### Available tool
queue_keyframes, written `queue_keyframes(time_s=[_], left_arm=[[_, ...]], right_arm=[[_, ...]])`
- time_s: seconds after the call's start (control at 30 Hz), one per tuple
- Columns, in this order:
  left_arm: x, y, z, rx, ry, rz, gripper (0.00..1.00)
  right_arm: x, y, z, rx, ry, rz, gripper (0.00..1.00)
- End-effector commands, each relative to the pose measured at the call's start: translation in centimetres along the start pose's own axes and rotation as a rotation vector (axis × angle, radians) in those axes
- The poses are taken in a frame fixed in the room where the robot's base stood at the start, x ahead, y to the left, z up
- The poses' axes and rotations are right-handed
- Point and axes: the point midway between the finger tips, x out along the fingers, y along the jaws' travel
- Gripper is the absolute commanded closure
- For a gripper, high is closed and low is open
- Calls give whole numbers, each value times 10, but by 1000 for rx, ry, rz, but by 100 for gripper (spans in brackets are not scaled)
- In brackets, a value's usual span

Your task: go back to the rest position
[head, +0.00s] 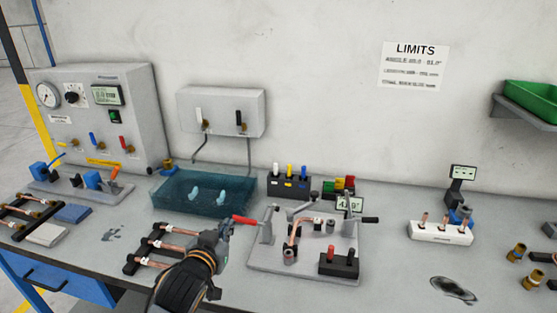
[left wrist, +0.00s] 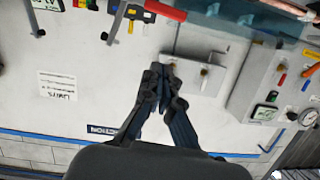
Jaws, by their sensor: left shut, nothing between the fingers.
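My left gripper (head: 225,232) is over the workbench in the head view, just right of the black rack with copper tubes (head: 172,246) and left of the bending fixture (head: 262,262). Its fingers are shut and empty. In the left wrist view the closed fingers (left wrist: 161,70) point up the picture, with the wall fixture behind them. A red handle (head: 245,220) shows close beside the fingertips in the head view; I cannot tell whether they touch. My right gripper is not in view.
A teal see-through tank (head: 205,187) stands behind the gripper, with a gauge panel (head: 95,110) at the left. A white tube holder (head: 440,233) stands at the right, near brass fittings (head: 532,280). The bench is clear between fixture and white holder.

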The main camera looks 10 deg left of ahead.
Motion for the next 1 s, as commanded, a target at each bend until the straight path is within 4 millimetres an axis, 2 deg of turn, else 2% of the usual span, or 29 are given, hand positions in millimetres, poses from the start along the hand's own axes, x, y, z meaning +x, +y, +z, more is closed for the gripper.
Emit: queue_keyframes(time_s=[0.07,0.17,0.3,0.4,0.6,0.8,0.83,0.9,1.0], left_arm=[[-7,3,18,-2,-48,2,100],[-29,9,60,-1,-173,6,100],[-85,20,138,10,-429,25,100],[-125,26,177,21,-581,46,100],[-193,35,225,37,-808,90,100],[-256,42,255,48,-994,139,100],[-263,43,259,50,-1017,146,100],[-248,44,275,53,-1015,144,100],[-236,47,297,54,-1023,146,100]], right_arm=[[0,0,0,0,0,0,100],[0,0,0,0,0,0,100],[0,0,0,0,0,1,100],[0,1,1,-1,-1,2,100],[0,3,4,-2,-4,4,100],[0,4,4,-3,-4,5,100],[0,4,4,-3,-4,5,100],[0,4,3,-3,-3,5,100],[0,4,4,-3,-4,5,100]])
